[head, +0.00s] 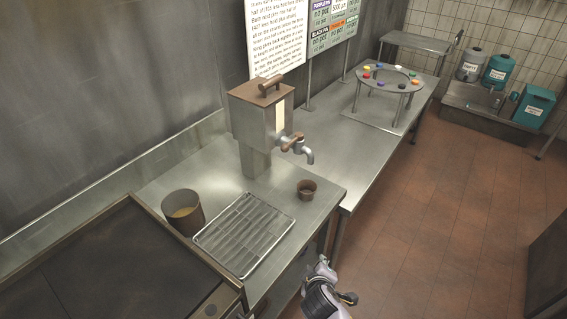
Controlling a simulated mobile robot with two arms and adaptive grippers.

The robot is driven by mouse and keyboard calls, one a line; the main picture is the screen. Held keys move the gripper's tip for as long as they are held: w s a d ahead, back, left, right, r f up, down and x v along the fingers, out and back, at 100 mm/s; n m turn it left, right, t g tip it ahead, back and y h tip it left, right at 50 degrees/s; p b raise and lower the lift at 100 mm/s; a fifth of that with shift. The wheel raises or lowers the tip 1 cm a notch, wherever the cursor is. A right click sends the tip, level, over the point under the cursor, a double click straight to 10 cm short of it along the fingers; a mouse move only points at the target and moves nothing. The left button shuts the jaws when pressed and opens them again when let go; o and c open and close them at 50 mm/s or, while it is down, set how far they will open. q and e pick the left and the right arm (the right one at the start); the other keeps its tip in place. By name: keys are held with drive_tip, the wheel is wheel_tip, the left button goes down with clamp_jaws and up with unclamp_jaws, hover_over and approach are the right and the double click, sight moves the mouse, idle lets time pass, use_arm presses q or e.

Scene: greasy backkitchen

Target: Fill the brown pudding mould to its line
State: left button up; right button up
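A larger brown pot (183,212) with something tan inside stands at the left. My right gripper (336,281) is at the bottom centre, low in front of the counter's edge and apart from the mould. Its finger opening is unclear. My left gripper is not in view.
A dark griddle (120,262) fills the lower left. A round stand (389,78) with coloured pieces stands on the far counter. The tiled floor is clear.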

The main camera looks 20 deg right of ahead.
drive_tip(key=w+a+r+n+t+h, duration=0.2)
drive_tip(key=w+r+n+t, duration=0.15)
drive_tip(key=w+r, duration=0.8)
drive_tip(key=n+t+p, duration=0.2)
drive_tip(key=n+t, duration=0.2)
drive_tip(key=t, duration=0.1)
approach(285, 151)
drive_tip(key=w, duration=0.2)
drive_tip(key=x, duration=0.2)
drive_tip(key=b+x, duration=0.1)
drive_tip(key=x, duration=0.5)
drive_tip(key=shift+s+d+b, duration=0.1)
drive_tip(key=shift+d+b, duration=0.15)
drive_tip(key=shift+b, duration=0.15)
drive_tip(key=shift+s, duration=0.15)
drive_tip(key=c, duration=0.6)
